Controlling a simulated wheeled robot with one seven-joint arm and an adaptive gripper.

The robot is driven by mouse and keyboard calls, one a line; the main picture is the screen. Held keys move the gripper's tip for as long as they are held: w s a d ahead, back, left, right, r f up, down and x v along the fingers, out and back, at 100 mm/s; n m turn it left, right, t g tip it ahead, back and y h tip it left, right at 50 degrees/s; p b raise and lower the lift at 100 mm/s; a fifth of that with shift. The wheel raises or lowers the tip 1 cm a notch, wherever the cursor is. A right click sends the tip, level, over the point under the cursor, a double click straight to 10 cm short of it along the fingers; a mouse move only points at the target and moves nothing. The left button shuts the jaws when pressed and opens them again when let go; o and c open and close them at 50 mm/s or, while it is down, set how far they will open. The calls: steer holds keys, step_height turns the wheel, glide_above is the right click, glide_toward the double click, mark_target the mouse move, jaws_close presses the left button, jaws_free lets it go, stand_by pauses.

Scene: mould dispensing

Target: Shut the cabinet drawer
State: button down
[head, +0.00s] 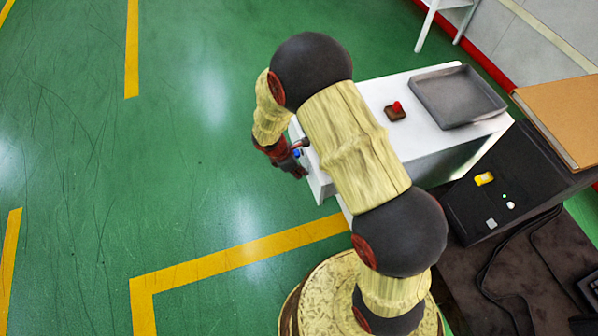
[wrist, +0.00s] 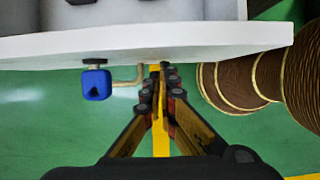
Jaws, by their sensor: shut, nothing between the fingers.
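The white cabinet (head: 437,148) stands right of my gripper in the head view, partly hidden by my arm. Its drawer front (wrist: 200,40) crosses the upper wrist view, and a pale drawer interior shows behind it, so the drawer looks open. A tan bent handle (wrist: 130,82) and a blue square piece on a dark stub (wrist: 97,84) stick out from the front. My gripper (wrist: 163,68) is shut and empty, its fingertips close to the front beside the handle's end; I cannot tell whether they touch. My gripper also shows in the head view (head: 295,165).
On the cabinet top are a grey tray (head: 458,96) and a small brown block with a red knob (head: 396,111). A black box (head: 500,190) and a brown table (head: 540,270) with cables lie to the right. The green floor at left is clear.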

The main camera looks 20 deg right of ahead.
steer(key=d+p, duration=0.3)
steer(key=d, duration=2.4)
steer(key=shift+w+a, duration=0.1)
steer(key=shift+a, duration=0.45)
steer(key=a, duration=0.3)
steer(key=shift+a, duration=0.2)
steer(key=p+v, duration=0.2)
steer(key=v, duration=0.7)
steer(key=shift+r, duration=0.45)
